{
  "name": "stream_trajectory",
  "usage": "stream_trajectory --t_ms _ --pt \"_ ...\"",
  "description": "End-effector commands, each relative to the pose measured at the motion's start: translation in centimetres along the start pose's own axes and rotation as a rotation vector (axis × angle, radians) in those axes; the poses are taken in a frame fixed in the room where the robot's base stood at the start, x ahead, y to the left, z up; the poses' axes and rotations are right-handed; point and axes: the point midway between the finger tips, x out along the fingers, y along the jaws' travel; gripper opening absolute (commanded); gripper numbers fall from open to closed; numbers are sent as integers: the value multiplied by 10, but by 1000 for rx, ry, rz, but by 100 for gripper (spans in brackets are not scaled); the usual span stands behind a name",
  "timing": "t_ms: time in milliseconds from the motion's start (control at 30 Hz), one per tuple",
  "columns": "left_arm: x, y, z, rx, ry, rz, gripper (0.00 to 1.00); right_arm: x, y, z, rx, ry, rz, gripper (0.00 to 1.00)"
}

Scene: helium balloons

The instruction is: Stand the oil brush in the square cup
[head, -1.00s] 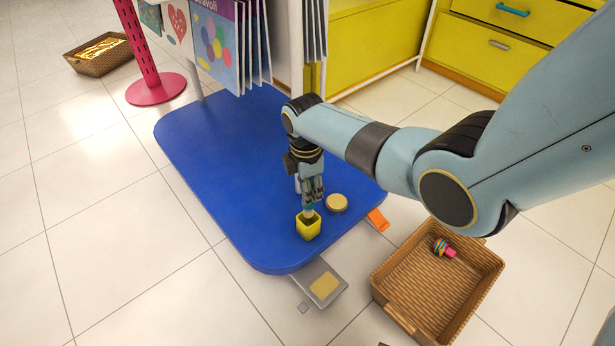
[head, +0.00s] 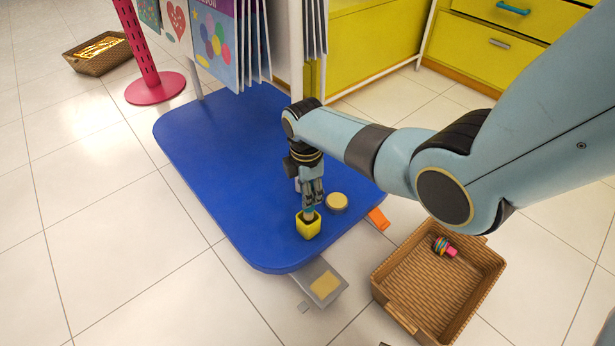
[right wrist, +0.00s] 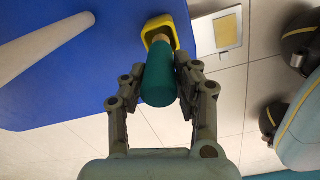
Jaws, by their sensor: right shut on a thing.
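The square cup is yellow and stands near the front edge of the blue board in the head view (head: 308,228); it also shows at the top of the right wrist view (right wrist: 156,24). The oil brush has a thick teal handle (right wrist: 159,75), with a pale part beyond it reaching into the cup's mouth. My right gripper (right wrist: 160,88) is shut on the handle, one finger on each side, directly above the cup. The brush's lower end is hidden inside the cup. The brush looks near upright in the head view. My left gripper is in neither view.
A round tan disc (head: 337,203) lies on the blue board (head: 215,155) beside the cup. A grey plate with a tan square (head: 324,286) juts from the board's front. A wicker basket (head: 385,318) holds a striped colourful object (head: 443,246). Hanging cards (head: 222,45) stand behind.

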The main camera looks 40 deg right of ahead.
Motion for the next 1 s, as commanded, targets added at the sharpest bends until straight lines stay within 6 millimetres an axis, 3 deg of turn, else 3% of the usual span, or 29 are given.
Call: stream_trajectory --t_ms 567,1000 --pt "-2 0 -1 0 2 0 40 1 0 0 0 0 1 0" --pt "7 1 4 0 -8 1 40 14 0 -1 0 0 -1 0"
